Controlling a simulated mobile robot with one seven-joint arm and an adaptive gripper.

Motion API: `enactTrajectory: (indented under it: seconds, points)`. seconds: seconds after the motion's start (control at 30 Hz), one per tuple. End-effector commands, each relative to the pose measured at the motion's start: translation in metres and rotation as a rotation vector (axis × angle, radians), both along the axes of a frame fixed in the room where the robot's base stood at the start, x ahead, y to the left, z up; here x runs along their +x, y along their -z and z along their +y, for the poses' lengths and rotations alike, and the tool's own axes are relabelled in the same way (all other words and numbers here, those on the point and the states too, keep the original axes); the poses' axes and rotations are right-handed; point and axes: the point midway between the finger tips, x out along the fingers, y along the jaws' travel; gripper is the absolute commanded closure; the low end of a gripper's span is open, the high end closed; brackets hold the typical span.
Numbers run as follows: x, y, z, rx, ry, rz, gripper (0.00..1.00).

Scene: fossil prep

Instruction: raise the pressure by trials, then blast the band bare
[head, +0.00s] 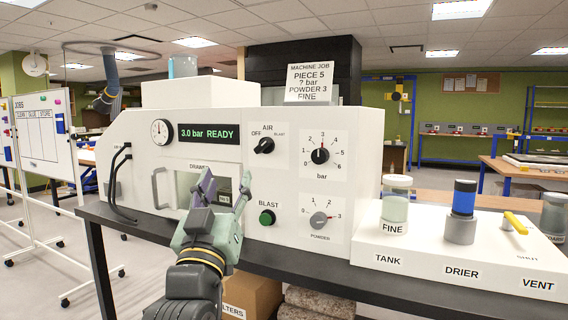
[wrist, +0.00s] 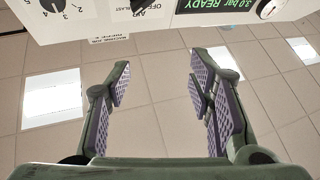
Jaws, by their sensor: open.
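The white blasting machine (head: 275,210) stands on a dark bench. Its display (head: 209,134) reads "3.0 bar READY", with a round gauge (head: 161,132) beside it. The bar knob (head: 320,156) points up near 3. The powder knob (head: 319,219) points towards 3. The air switch (head: 264,146) sits between OFF and BLAST marks; I cannot tell its setting surely. The green blast button (head: 267,218) is below. A sign (head: 310,83) reads "PIECE 5, ? bar, POWDER 3, FINE". My gripper (head: 222,185) is open and empty before the drawer (head: 190,188), partly hiding it. Its open fingers show in the wrist view (wrist: 160,100).
On the right, a white panel (head: 450,260) carries a FINE jar (head: 395,205) at TANK, a blue-topped drier (head: 462,212) and a yellow vent lever (head: 516,222). A job whiteboard (head: 42,130) stands left. A cardboard box (head: 252,292) is under the bench.

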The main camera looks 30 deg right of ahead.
Motion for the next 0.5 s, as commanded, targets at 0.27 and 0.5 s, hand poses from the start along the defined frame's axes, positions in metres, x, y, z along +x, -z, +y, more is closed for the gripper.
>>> enactTrajectory:
  seconds: [0.27, 0.5]
  points:
    - [-0.045, 0.017, -0.120, 0.112, 0.302, 0.072, 0.52]
    - [-0.030, 0.005, -0.144, 0.118, 0.315, 0.077, 0.52]
